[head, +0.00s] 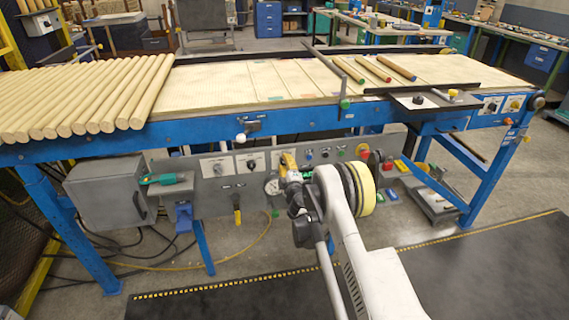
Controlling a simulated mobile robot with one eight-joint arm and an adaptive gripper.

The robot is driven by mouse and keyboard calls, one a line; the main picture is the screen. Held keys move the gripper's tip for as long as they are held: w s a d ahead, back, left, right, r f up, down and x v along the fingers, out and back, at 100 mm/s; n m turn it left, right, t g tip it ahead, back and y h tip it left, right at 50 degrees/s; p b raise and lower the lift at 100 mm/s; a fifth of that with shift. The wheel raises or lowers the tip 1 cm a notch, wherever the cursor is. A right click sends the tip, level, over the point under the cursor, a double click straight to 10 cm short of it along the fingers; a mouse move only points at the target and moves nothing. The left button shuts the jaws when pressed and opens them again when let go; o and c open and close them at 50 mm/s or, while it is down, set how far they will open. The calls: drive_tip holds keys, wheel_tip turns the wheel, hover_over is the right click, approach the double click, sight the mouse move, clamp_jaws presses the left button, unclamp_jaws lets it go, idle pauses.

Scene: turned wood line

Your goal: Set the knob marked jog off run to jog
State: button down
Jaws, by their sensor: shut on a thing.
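A grey control panel (335,153) hangs under the front of the blue-framed table. White plates with small dark knobs sit on its left part, one knob (217,168) further left and another knob (250,163) closer to my gripper. The lettering is too small to read, so I cannot tell which is marked jog off run. The setting of that knob is hidden.
A round gauge (272,186) is left of my wrist. A red button (363,151) is to the right. Dowels (90,95) lie on the table (240,80) above. Dark mats cover the front floor.

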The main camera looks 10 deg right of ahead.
drive_tip(key=shift+n, duration=0.9)
drive_tip(key=c, duration=1)
unclamp_jaws()
drive_tip(key=shift+c, duration=0.2)
drive_tip(key=s, duration=0.7)
drive_tip(key=shift+s, duration=0.25)
